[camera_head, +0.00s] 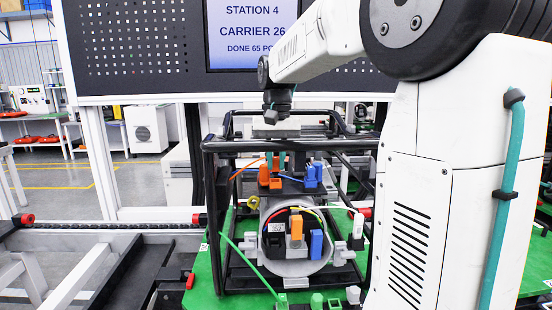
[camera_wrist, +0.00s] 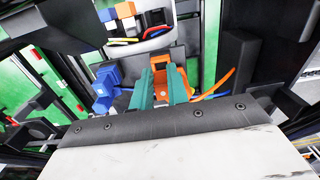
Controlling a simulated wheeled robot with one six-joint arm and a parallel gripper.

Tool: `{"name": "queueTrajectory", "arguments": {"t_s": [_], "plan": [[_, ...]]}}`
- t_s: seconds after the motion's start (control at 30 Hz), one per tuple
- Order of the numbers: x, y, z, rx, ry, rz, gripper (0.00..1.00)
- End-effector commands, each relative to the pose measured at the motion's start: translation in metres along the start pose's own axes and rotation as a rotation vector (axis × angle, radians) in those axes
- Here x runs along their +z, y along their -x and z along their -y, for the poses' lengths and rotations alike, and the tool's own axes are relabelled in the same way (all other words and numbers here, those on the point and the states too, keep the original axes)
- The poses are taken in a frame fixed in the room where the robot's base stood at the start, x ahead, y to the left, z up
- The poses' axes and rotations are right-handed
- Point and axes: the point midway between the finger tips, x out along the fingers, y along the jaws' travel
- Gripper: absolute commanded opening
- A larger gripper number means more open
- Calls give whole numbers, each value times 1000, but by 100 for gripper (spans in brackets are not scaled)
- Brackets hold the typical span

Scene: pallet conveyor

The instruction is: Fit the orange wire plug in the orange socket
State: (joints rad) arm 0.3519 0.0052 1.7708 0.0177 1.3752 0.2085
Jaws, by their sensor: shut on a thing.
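My gripper (camera_wrist: 161,88) has two teal fingers closed on an orange plug (camera_wrist: 166,66). In the head view the fingers reach down inside the black frame onto the orange parts (camera_head: 270,180), and an orange wire runs off to the left. These orange parts are close together, and I cannot tell whether plug and socket are joined. The fingers hide part of the held plug.
Blue connectors (camera_head: 313,176) sit just right of the orange parts. Black frame bars (camera_head: 290,144) surround the work. A green wire (camera_head: 245,264) crosses the green base plate (camera_head: 205,285) at left.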

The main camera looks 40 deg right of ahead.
Motion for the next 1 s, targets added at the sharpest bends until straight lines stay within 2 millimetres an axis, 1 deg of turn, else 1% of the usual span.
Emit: {"name": "queueTrajectory", "arguments": {"t_s": [0.57,1.0], "plan": [[0,0,0,3,-5,-1,0],[0,-9,0,3,-5,0,0]]}}
